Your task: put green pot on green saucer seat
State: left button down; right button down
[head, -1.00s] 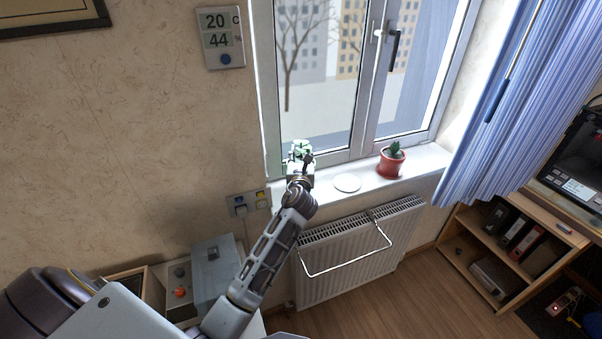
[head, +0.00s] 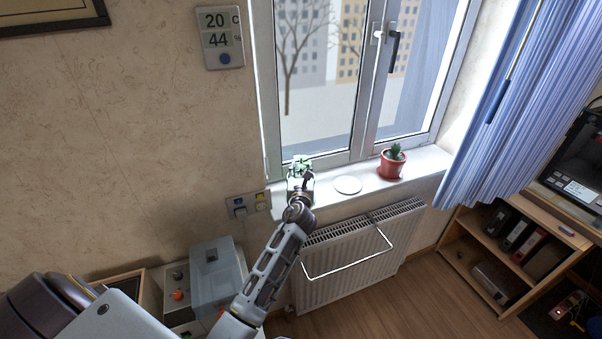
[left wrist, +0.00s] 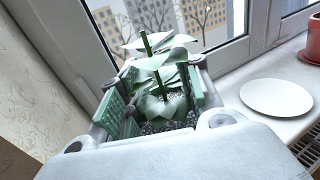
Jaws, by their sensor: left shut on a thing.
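My left gripper (head: 301,174) is shut on the green pot with its leafy plant at the left end of the window sill. In the left wrist view the plant's pale green leaves (left wrist: 160,65) rise between the finger pads (left wrist: 160,104), and dark soil shows below them. The pot's wall is mostly hidden by the gripper. I cannot tell whether its base touches the sill. A flat round saucer (head: 347,184), near white in colour, lies empty on the sill to the right, apart from the gripper; it also shows in the left wrist view (left wrist: 277,97). No clearly green saucer shows. My right gripper is out of view.
A red pot with a cactus (head: 392,163) stands on the sill right of the saucer. The window (head: 330,75) is behind, and a radiator with a rail (head: 350,260) is below. A blue curtain (head: 520,110) hangs at right. The sill between gripper and saucer is clear.

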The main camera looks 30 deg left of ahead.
pick_arm(q)
jog(key=shift+f, duration=0.15)
dwell(0.3)
jog(key=c, duration=1)
grip_release()
jog(key=shift+f, duration=0.1)
jog(key=b+v, duration=0.1)
jog(key=v, duration=1.1)
